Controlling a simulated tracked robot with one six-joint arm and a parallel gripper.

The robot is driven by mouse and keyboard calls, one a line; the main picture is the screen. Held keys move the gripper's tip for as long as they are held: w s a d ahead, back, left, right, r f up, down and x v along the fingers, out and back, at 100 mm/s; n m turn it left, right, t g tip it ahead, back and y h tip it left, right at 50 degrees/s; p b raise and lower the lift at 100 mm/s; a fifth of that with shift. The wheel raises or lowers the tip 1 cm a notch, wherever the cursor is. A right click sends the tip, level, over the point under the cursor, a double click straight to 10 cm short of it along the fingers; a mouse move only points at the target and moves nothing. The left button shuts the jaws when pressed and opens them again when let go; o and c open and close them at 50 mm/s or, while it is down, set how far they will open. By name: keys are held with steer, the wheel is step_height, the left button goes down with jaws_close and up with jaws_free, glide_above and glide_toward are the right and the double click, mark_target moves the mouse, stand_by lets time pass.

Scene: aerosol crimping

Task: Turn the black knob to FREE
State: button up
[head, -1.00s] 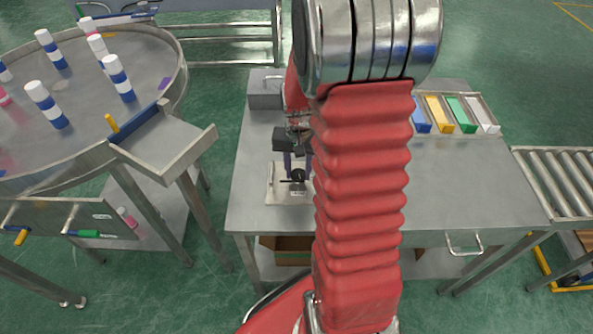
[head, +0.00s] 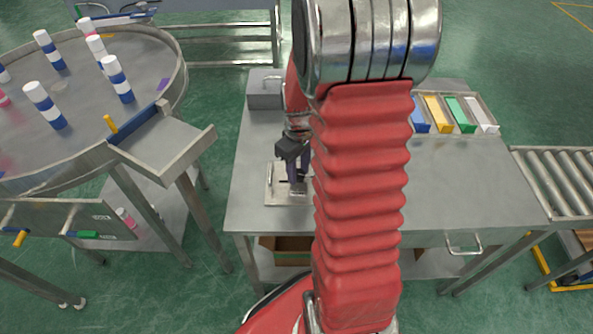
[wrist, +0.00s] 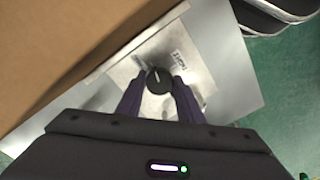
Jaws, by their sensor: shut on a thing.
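The black knob (wrist: 158,81) sits on a pale metal plate (wrist: 122,72) and carries a white pointer line. In the wrist view the line points up and slightly left, between two small white labels; I cannot read either surely. One label (wrist: 178,57) is at upper right of the knob, the other (wrist: 138,61) at upper left. My gripper (wrist: 157,88) is shut on the knob, one dark purple finger on each side. In the head view my gripper (head: 297,178) is over the plate (head: 278,198) on the table, and its fingers mostly hide the knob.
The plate lies on a steel table (head: 455,185). A grey box (head: 264,95) stands behind it, and coloured bins (head: 437,112) at back right. A round table (head: 75,95) with striped cans is left, a roller conveyor (head: 560,180) right. A brown surface (wrist: 60,50) fills the wrist view's upper left.

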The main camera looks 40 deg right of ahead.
mark_target(298, 173)
steer(key=shift+w+d+r+n, duration=0.1)
steer(key=shift+w+n, duration=0.05)
steer(key=shift+n, duration=0.7)
steer(key=shift+w+d+r+n, duration=0.1)
steer(key=shift+w+n, duration=0.05)
steer(key=shift+n, duration=0.7)
steer(key=o, duration=1.1)
steer(key=shift+s+f, duration=0.15)
steer(key=shift+c, duration=0.2)
steer(key=shift+a, duration=0.1)
step_height(298, 173, up, 14)
steer(key=shift+f, duration=0.15)
